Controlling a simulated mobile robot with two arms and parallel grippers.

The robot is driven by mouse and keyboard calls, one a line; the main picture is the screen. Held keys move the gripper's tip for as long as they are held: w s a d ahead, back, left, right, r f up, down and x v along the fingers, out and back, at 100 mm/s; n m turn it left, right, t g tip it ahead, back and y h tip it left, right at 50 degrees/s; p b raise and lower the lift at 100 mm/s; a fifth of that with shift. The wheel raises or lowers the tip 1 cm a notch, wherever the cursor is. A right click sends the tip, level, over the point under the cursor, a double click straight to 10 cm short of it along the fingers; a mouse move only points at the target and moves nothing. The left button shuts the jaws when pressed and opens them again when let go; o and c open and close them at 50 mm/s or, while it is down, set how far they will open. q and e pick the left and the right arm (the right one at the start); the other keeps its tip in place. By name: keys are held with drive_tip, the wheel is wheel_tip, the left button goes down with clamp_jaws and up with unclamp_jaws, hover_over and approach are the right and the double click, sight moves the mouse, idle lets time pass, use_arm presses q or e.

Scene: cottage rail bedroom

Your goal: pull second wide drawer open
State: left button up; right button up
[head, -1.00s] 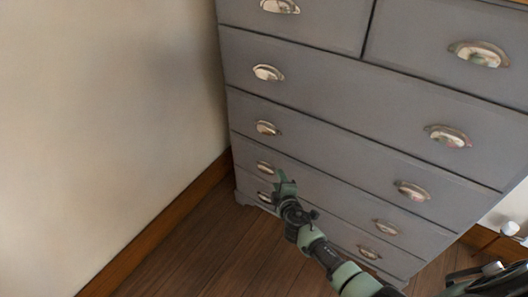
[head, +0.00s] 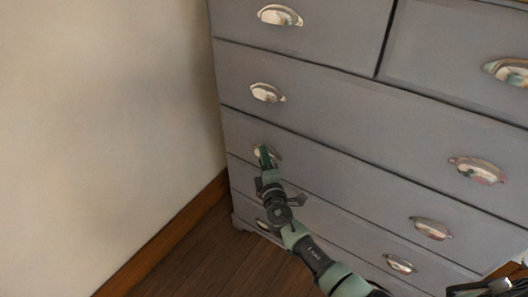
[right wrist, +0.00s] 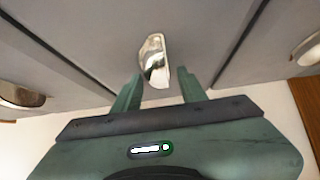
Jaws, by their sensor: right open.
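A grey chest of drawers stands against the wall. Its second wide drawer (head: 340,186), below the split top row and the first wide drawer, looks closed. It has two silver cup handles, a left one (head: 274,152) and a right one (head: 431,228). My right gripper (head: 265,157) is at the left handle and partly hides it. In the right wrist view the open gripper (right wrist: 158,88) has this handle (right wrist: 153,60) between and just beyond its two fingertips. I cannot tell whether they touch it.
The first wide drawer (head: 360,129) is above, with similar handles. Lower drawers lie beneath, partly hidden by my right arm. A pale wall (head: 100,120) with a wooden skirting board (head: 165,245) is at the left. The wooden floor (head: 200,270) in front is bare.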

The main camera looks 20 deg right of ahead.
drive_tip(key=shift+s, duration=0.1)
clamp_jaws()
